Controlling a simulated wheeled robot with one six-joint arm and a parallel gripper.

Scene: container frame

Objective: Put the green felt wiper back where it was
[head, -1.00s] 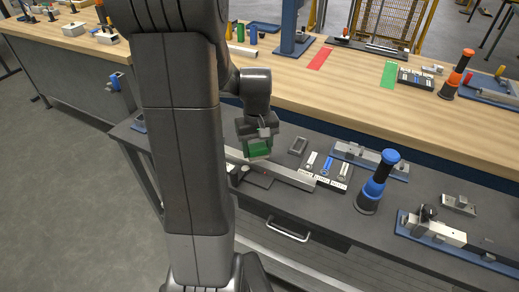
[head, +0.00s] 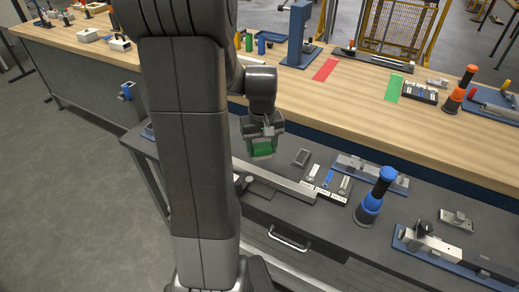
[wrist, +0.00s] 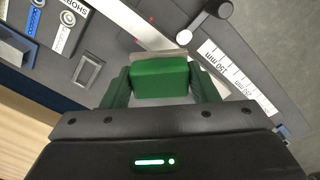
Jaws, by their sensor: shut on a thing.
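My gripper (head: 263,135) is over the left part of the dark grey bench, beyond a long metal bar. It is shut on the green felt wiper (head: 262,148), a small green block. In the wrist view the wiper (wrist: 160,78) sits between the two green fingers, with a pale grey strip along its far edge. The wiper appears held above the bench surface; the exact gap cannot be told. My arm hides part of the bench to the left in the head view.
The long metal bar (head: 290,188) lies near the bench's front. A small grey tray (head: 301,158) and a dark board with labelled tools (head: 312,174) lie to the right. A blue-and-black upright tool (head: 372,197) stands further right. A white 150 mm scale (wrist: 238,78) shows in the wrist view.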

